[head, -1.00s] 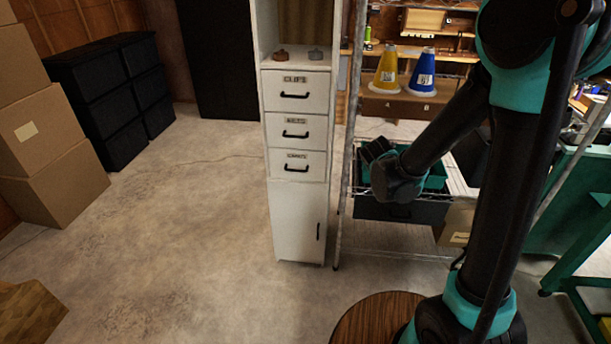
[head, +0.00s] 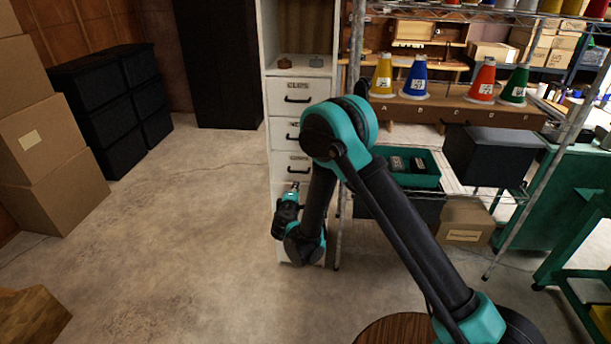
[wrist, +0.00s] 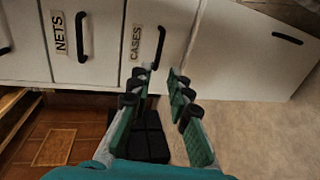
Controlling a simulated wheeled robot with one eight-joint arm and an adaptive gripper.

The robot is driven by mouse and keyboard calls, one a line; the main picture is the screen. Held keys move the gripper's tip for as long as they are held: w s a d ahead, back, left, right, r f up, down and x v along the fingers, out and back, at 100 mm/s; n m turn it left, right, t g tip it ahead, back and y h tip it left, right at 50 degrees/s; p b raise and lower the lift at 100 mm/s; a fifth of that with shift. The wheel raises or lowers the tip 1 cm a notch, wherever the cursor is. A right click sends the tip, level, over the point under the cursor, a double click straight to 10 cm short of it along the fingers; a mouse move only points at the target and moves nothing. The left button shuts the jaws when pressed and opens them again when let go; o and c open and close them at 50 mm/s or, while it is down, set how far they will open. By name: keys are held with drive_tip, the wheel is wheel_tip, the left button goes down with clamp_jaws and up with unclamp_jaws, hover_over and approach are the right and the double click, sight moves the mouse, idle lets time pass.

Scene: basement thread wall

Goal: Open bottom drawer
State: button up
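The white cabinet has a column of three drawers with black bar handles. The bottom drawer (head: 283,165) is closed and partly hidden behind my arm in the head view. In the wrist view the bottom drawer (wrist: 176,68), labelled CASES, shows its black handle (wrist: 160,42) turned on its side by the camera angle. My gripper (wrist: 162,73) is open and empty, its two fingers pointing at that drawer. The handle's near end lies between and just beyond the fingertips; I cannot tell if they touch. In the head view my gripper (head: 292,190) is in front of the cabinet, low by this drawer.
Below the drawers is a cabinet door (wrist: 240,55) with its own black handle. A wire shelf stands right of the cabinet, holding a green bin (head: 420,182) and coloured spools (head: 415,80). The floor between is clear.

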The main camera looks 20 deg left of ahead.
drive_tip(key=x, duration=1.7)
drive_tip(key=shift+a+f, duration=0.15)
drive_tip(key=shift+f, duration=0.05)
clamp_jaws()
